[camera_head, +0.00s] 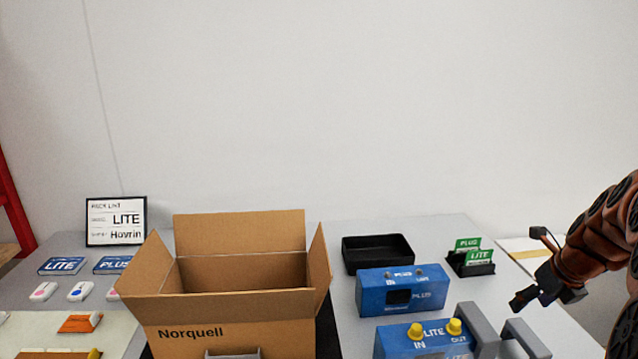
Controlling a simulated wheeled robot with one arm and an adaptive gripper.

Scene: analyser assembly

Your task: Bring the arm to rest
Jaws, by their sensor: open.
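My gripper (524,299) is at the right side of the head view, on the end of my reddish-brown arm. It is open and empty, with its dark fingers pointing left and down. It is above the right part of the table (435,228), to the right of the blue analyser boxes and beyond the grey handle-like parts. It appears apart from these things. The rest of my arm runs out of the picture at the right edge.
An open cardboard box (235,325) stands at the centre front.

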